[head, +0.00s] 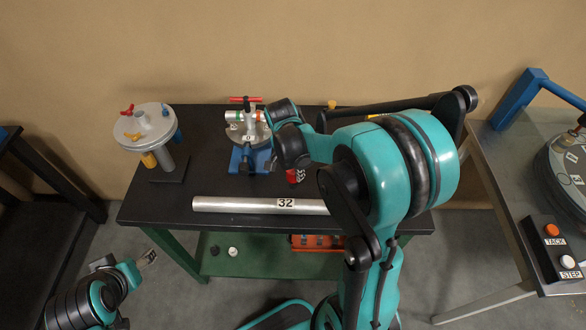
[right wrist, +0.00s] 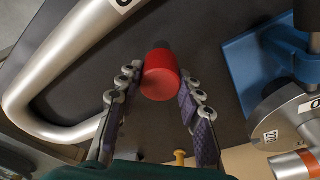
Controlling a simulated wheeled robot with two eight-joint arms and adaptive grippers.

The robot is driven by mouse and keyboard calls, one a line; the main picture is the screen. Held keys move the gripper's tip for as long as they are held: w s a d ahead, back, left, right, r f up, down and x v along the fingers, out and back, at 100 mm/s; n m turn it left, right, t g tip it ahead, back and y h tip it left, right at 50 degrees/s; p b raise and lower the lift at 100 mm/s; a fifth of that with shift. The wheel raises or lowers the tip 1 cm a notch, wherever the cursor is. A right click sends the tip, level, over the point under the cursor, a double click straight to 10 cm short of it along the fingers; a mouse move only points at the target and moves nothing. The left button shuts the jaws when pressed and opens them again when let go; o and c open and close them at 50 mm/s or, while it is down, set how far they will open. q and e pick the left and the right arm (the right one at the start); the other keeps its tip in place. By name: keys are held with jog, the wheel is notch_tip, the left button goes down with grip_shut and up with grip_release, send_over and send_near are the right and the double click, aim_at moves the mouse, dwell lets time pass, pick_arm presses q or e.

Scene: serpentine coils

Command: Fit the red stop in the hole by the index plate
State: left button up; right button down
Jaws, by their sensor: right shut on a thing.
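The red stop (right wrist: 160,80) is a short red cylinder between the two fingers of my right gripper (right wrist: 158,92), which is shut on it. A darker end shows behind the red part. In the head view the stop (head: 292,176) shows as a small red patch beside my right arm, right of the blue bending fixture (head: 240,160). The grey index plate (head: 240,133) is on that fixture; in the right wrist view the plate (right wrist: 284,118) is at the right, apart from the stop. I cannot make out the hole. My left gripper (head: 148,258) is off the table's front left, jaws unclear.
A silver tube (head: 240,205) marked 32 lies along the front of the dark table (head: 150,208). A round grey stand (head: 146,125) with coloured knobs is at the left. A button box (head: 552,248) is on the right bench. The table's front left is clear.

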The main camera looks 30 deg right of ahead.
aim_at(293, 178)
jog(key=shift+f, duration=0.15)
jog(key=shift+f+b, duration=1.25)
jog(key=shift+f, duration=0.1)
jog(key=shift+f, duration=0.2)
jog(key=shift+f+b, duration=0.4)
jog(key=shift+b, duration=0.15)
jog(key=shift+f, duration=0.1)
jog(key=shift+s, duration=0.1)
jog(key=c, duration=0.9)
grip_release()
jog(key=shift+f, duration=0.1)
